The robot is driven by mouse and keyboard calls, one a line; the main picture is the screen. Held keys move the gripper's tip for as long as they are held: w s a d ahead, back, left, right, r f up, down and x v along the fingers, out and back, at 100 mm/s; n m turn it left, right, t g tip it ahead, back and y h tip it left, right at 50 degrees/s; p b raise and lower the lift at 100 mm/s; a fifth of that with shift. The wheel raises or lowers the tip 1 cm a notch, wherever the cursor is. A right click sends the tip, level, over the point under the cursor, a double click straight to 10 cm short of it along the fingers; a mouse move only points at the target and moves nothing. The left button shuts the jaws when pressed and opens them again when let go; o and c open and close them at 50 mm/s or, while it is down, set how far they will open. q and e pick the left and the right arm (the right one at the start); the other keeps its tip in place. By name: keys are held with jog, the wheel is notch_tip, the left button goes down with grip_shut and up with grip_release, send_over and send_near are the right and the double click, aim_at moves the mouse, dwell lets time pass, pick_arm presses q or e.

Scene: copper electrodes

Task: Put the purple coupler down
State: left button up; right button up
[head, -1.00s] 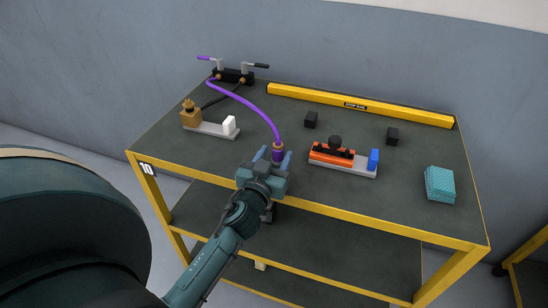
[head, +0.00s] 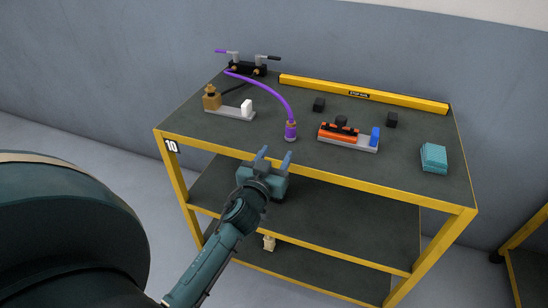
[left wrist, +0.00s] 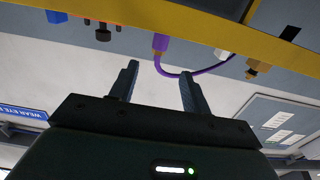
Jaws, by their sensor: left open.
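The purple coupler (head: 291,131) stands upright on the dark table top near the front edge, with its purple hose (head: 265,85) running back to the black valve block (head: 247,69). My left gripper (head: 274,155) is open and empty, in front of the table's front edge and apart from the coupler. In the left wrist view the coupler (left wrist: 160,43) shows beyond the open fingers (left wrist: 158,85), past the yellow table edge. My right gripper is not in view.
A grey base with a brass fitting (head: 211,98) and white block is left of the coupler. An orange fixture (head: 339,132) with a blue block is to its right. Teal blocks (head: 433,158) lie far right. A yellow stop rail (head: 360,94) lines the back.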

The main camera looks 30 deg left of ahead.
pick_arm(q)
jog(key=shift+s, duration=0.15)
jog(key=s+d+f+m+g+h, duration=0.3)
jog(key=s+d+f, duration=0.3)
jog(key=s+d, duration=0.3)
jog(key=s+d+f+m+g+h, duration=0.2)
jog(key=s+d+f+h, duration=0.3)
jog(key=s+d, duration=0.4)
jog(key=s+g, duration=0.1)
jog(key=s, duration=0.1)
jog(key=shift+s+f+m, duration=0.4)
